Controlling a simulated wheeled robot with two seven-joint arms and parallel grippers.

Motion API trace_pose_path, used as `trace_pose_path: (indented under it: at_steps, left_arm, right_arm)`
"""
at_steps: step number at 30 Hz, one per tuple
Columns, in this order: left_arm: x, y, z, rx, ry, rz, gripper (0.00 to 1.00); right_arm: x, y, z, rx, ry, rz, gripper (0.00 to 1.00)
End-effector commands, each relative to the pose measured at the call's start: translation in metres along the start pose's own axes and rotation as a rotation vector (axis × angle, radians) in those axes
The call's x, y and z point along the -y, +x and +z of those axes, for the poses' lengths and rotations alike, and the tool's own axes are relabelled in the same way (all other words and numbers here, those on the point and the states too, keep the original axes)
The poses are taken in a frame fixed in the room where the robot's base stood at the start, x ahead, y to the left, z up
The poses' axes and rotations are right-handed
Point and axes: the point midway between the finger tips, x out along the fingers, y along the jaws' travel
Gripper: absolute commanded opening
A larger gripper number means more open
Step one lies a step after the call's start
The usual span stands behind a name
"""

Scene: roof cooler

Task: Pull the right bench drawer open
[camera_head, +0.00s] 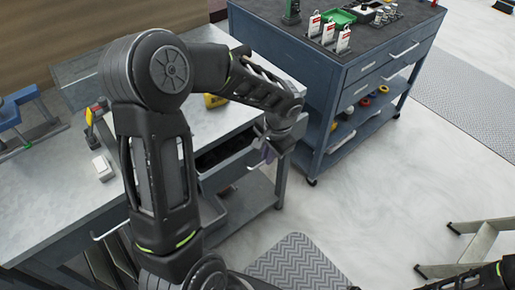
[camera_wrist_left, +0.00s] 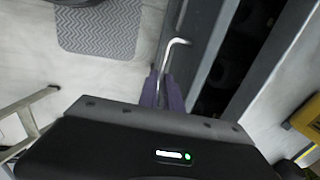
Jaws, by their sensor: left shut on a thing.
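The right bench drawer (camera_head: 229,172) is under the grey workbench top (camera_head: 60,215) and stands partly open. Its dark inside shows behind the front panel, and black items lie in it. In the left wrist view the drawer front (camera_wrist_left: 207,45) runs down beside the dark opening. A pale bar handle (camera_wrist_left: 179,43) sticks out from the front. My left gripper (camera_head: 266,152) is at the drawer's right end, shut on the handle. Its purple fingers (camera_wrist_left: 163,88) close around the bar in the wrist view.
A blue tool cart (camera_head: 340,75) with tagged items on top stands right of the bench. A grey patterned mat (camera_head: 297,262) lies on the floor in front. A step ladder (camera_head: 478,243) is at lower right. The pale floor between is clear.

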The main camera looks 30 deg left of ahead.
Motion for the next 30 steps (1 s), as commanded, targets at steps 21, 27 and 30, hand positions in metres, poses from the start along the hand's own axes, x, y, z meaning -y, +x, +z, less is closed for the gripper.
trace_pose_path:
  at_steps: [21,27,30]
  left_arm:
    - [-0.168,-0.030,0.002,-0.001,0.003,0.000,0.00]
    - [-0.181,-0.034,0.002,-0.001,0.001,0.000,0.00]
    - [-0.183,-0.035,0.002,0.000,-0.001,0.000,0.00]
  right_arm:
    - [-0.022,0.056,0.000,-0.002,-0.002,0.001,0.36]
    - [-0.023,0.058,0.000,-0.002,-0.002,0.001,0.36]
    - [-0.023,0.058,0.000,-0.002,-0.002,0.001,0.36]
